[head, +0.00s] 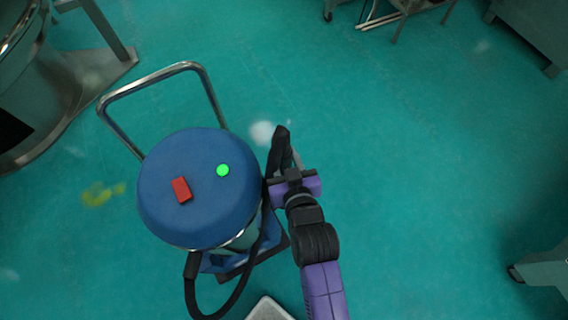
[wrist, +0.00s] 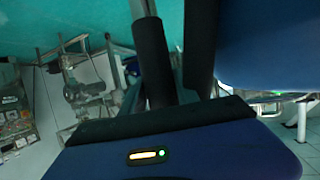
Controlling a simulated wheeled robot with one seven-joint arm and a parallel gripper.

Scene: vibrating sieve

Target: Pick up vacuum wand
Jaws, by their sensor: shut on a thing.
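The vacuum wand (head: 280,147) is a dark, slim piece standing close beside the right side of the blue-topped vacuum (head: 212,208). My gripper (head: 291,172) is at the wand and shut on it, with the purple wrist just to the right of the vacuum. In the wrist view, a black sleeve with a grey tube at its top (wrist: 152,60) rises in front of my gripper's dark bar. The exact contact of the fingers is hidden. A black hose (head: 243,284) curves low around the front of the vacuum.
The vacuum has a chrome push handle (head: 155,77) and red and green buttons on its lid. A large metal machine (head: 62,95) stands at upper left. A pale tray-like object (head: 268,309) lies at the bottom edge. Green floor (head: 420,160) is open to the right.

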